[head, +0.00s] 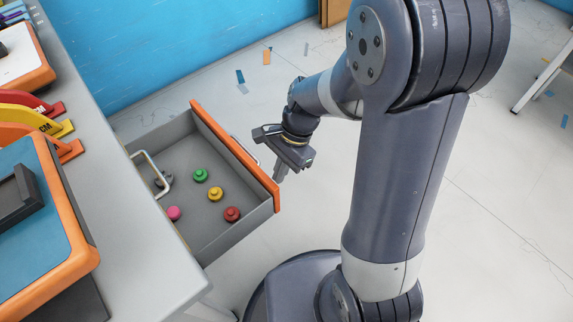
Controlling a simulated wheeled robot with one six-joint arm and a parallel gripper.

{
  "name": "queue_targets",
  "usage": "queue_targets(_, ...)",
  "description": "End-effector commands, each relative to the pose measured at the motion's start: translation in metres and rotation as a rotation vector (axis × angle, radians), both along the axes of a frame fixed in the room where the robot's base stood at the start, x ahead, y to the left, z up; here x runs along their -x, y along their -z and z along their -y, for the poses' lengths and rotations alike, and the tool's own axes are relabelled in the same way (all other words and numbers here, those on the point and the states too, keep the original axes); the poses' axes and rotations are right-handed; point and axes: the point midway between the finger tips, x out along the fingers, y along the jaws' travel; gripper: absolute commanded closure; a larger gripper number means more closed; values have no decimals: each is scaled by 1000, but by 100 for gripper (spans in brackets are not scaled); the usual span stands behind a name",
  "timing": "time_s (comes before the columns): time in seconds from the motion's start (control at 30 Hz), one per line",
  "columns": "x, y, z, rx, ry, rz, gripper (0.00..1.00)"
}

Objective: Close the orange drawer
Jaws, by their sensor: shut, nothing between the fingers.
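The drawer with the orange front (234,155) is pulled out from under the grey worktop. Its grey inside holds several small knobbed pieces: a green one (200,175), a yellow one (215,193), a red one (232,214) and a pink one (173,213). A pale handle (245,150) shows on the outer side of the front. My gripper (280,176) is shut and empty, just outside the orange front near its right end, pointing down. I cannot tell whether it touches the front.
The grey worktop (130,235) runs along the left, with a blue board with an orange edge (40,220) and coloured arches (35,115) on it. A blue wall (150,40) stands behind. The pale floor (490,200) at right is mostly clear, with scattered paper scraps near the wall.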

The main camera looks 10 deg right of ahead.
Motion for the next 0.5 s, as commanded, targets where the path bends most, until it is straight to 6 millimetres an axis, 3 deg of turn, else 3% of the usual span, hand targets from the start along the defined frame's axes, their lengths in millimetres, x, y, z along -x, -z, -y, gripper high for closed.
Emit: queue_targets(0.5, 72, -3, -104, -1, -8, -3, 100)
